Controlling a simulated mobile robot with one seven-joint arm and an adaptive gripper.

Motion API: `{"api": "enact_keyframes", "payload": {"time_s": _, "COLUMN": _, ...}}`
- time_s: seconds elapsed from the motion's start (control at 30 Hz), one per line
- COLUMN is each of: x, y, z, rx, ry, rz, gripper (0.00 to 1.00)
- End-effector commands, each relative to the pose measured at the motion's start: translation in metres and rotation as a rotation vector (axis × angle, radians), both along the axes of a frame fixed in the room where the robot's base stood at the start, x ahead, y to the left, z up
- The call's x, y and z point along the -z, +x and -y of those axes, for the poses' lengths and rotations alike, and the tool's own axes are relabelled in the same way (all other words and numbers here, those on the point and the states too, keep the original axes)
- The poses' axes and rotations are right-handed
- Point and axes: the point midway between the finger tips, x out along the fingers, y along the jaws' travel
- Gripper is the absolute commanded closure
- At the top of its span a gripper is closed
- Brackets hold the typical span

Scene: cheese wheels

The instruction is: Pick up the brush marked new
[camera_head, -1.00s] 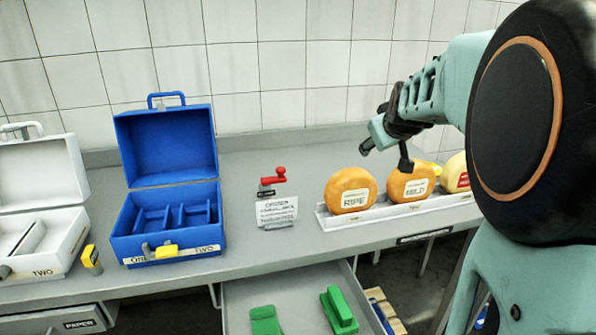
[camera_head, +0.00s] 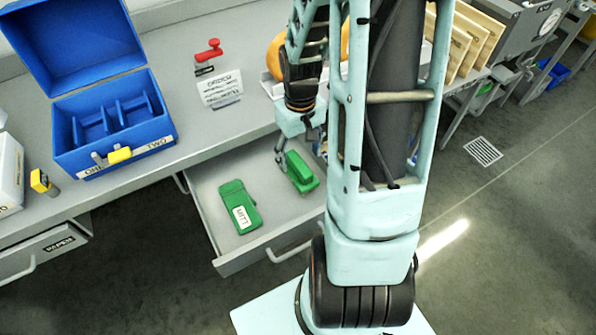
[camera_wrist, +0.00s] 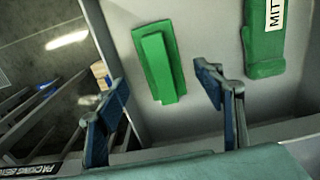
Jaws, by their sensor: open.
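A green brush-like block with a raised ridge (camera_head: 300,172) lies in the open drawer (camera_head: 210,171). It also shows in the wrist view (camera_wrist: 157,62). I see no readable mark on it, so I cannot tell whether it says new. A green mitt with a white label reading MITT (camera_head: 237,206) lies to its left in the head view and to its right in the wrist view (camera_wrist: 262,52). My gripper (camera_head: 281,150) is open and empty over the drawer, pointing down. In the wrist view its fingers (camera_wrist: 160,88) stand apart on either side of the green block.
The drawer's front wall (camera_head: 268,247) and the counter edge bound the space.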

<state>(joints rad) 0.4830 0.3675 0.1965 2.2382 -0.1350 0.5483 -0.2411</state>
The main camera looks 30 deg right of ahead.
Motion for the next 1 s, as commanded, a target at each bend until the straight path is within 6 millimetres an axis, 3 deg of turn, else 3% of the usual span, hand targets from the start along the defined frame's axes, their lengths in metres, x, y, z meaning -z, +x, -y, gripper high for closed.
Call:
{"api": "enact_keyframes", "payload": {"time_s": 0.4, "x": 0.047, "y": 0.000, "z": -0.002, "rx": -0.002, "ry": 0.000, "rz": -0.001, "gripper": 0.38}}
{"api": "enact_keyframes", "payload": {"time_s": 0.77, "x": 0.054, "y": 0.001, "z": -0.001, "rx": 0.000, "ry": -0.002, "rz": 0.002, "gripper": 0.38}}
{"api": "enact_keyframes", "payload": {"time_s": 1.0, "x": 0.054, "y": 0.001, "z": -0.001, "rx": 0.000, "ry": -0.002, "rz": 0.002, "gripper": 0.64}}
